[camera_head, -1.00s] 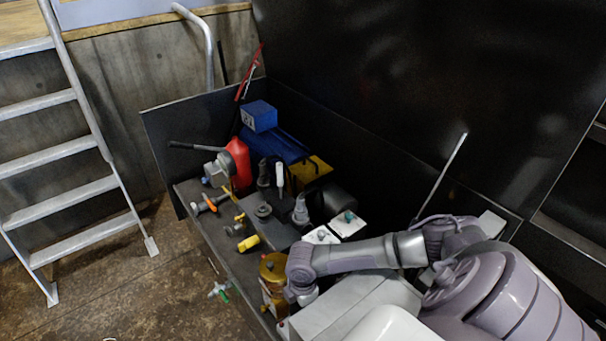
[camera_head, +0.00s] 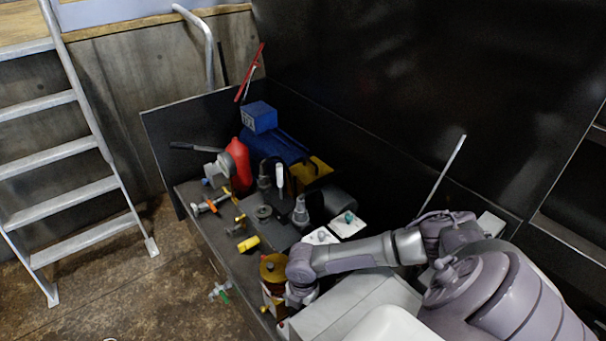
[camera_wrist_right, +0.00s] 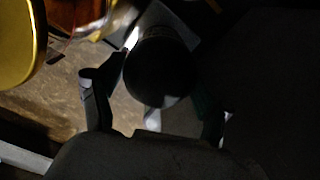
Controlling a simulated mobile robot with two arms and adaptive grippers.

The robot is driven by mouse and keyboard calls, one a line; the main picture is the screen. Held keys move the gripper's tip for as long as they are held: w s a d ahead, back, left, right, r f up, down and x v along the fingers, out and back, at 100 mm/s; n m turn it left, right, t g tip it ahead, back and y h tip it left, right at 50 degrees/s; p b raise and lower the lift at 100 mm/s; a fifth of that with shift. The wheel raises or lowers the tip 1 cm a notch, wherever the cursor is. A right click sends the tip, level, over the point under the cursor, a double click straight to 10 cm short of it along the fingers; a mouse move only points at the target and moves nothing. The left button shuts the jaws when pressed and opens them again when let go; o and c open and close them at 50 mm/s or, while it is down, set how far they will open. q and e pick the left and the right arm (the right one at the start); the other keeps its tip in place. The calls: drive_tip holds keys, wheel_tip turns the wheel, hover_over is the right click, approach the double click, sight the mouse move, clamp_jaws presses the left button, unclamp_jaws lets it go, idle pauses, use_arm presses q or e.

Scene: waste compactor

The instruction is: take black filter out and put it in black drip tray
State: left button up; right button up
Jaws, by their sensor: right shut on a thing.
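In the right wrist view, the black filter (camera_wrist_right: 160,72) shows as a dark, rounded cylinder between the fingers of my right gripper (camera_wrist_right: 152,108). The gripper is shut on it. The picture is dark there, so the contact points are hard to make out. In the head view, my right wrist hangs down beside a gold-topped canister; the fingers and the filter are hidden below it. I cannot pick out the black drip tray with certainty in either view. My left gripper is not in view.
The gold-topped canister (camera_head: 273,268) stands close to the left of my right wrist. Pumps, valves, a red container (camera_head: 238,163) and a blue box (camera_head: 259,117) crowd the dark bench. A black wall (camera_head: 400,90) rises behind. The floor (camera_head: 120,290) at left is mostly open.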

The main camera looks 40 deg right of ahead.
drive_tip(key=n, duration=0.5)
drive_tip(key=shift+w, duration=0.1)
drive_tip(key=n, duration=0.5)
idle(0.3)
drive_tip(key=o, duration=1.1)
drive_tip(key=shift+o, duration=0.2)
